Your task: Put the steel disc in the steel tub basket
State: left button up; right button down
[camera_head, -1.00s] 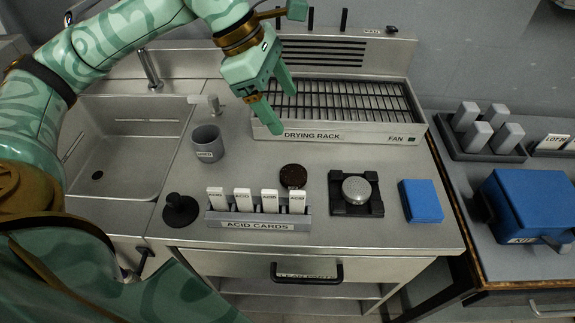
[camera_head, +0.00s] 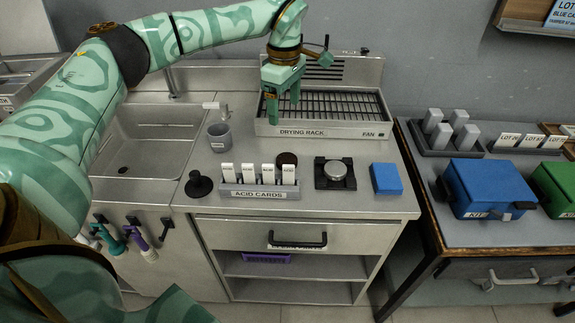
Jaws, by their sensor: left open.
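A round grey metal disc (camera_head: 335,169), which looks like the steel disc, sits on a small black stand on the counter, right of the card holder. I cannot make out a steel tub basket for certain. A purple basket-like thing (camera_head: 267,257) lies on the shelf under the drawer. My left gripper (camera_head: 283,106) is open and points down over the left end of the drying rack (camera_head: 345,131). It is behind and left of the disc, with nothing visible between its fingers. My right gripper is not in view.
The counter holds a grey cup (camera_head: 219,137), a black knob-like tool (camera_head: 199,184), an acid card holder (camera_head: 258,190), a dark round puck (camera_head: 286,159) and a blue block (camera_head: 386,178). A sink (camera_head: 150,155) is at left. A blue kit box (camera_head: 487,187) stands on the right-hand table.

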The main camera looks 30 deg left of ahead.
pick_arm(q)
jog(key=b, duration=0.3)
send_over(287, 159)
jog(key=f, duration=1)
jog(key=shift+w+a+f, duration=0.1)
jog(key=shift+w+a, duration=0.15)
jog(key=shift+a, duration=0.15)
jog(key=f, duration=0.1)
jog(key=f+b, duration=0.1)
jog(key=f, duration=0.3)
jog(key=shift+s+d+f, duration=0.25)
jog(key=shift+d, duration=0.1)
jog(key=shift+r, duration=0.1)
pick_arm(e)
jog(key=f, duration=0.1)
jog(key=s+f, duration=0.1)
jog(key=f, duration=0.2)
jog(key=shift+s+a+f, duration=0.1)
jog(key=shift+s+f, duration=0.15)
pick_arm(q)
jog(key=c, duration=1.2)
jog(key=shift+r, duration=0.1)
jog(key=shift+c, duration=0.2)
